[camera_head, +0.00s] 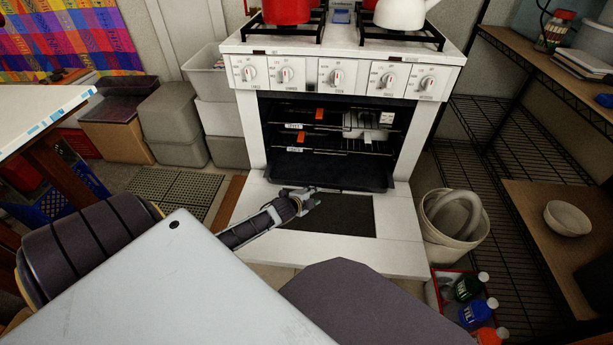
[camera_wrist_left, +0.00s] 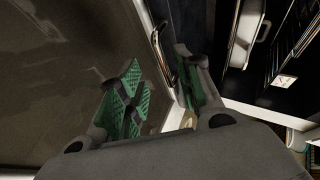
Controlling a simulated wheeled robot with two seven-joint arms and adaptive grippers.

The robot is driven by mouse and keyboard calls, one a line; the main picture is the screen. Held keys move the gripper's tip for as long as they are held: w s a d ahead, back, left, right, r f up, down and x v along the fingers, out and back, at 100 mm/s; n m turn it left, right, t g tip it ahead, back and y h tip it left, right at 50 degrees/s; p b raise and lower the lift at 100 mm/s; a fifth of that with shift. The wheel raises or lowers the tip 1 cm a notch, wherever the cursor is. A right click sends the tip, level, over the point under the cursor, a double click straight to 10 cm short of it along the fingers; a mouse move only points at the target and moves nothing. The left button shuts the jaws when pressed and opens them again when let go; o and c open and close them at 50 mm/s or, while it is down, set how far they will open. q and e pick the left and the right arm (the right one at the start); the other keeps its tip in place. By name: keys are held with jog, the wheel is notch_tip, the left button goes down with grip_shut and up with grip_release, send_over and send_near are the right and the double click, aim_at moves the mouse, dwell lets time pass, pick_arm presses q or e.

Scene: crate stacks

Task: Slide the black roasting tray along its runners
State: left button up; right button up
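The black roasting tray (camera_head: 335,177) sits low in the open white oven (camera_head: 253,135), its front edge near the oven mouth. My left gripper (camera_head: 312,197) is just in front of that edge, over the lowered oven door (camera_head: 400,245). In the left wrist view the green-padded fingers (camera_wrist_left: 158,66) are spread apart. A metal handle (camera_wrist_left: 162,45) shows at the gap between them; I cannot tell whether either finger touches it. The dark tray front (camera_wrist_left: 185,22) lies beside the handle. My right gripper is out of view.
Wire racks (camera_head: 340,150) with orange and white tags are above the tray. A white bucket (camera_head: 437,245) and a box of bottles (camera_head: 470,285) stand right of the door. Shelving (camera_head: 540,215) is farther right, grey bins (camera_head: 178,150) at left. Red and white pots stand on the stove.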

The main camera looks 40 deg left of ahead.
pick_arm(q)
jog(key=shift+v, duration=2.55)
jog(key=shift+s, duration=0.1)
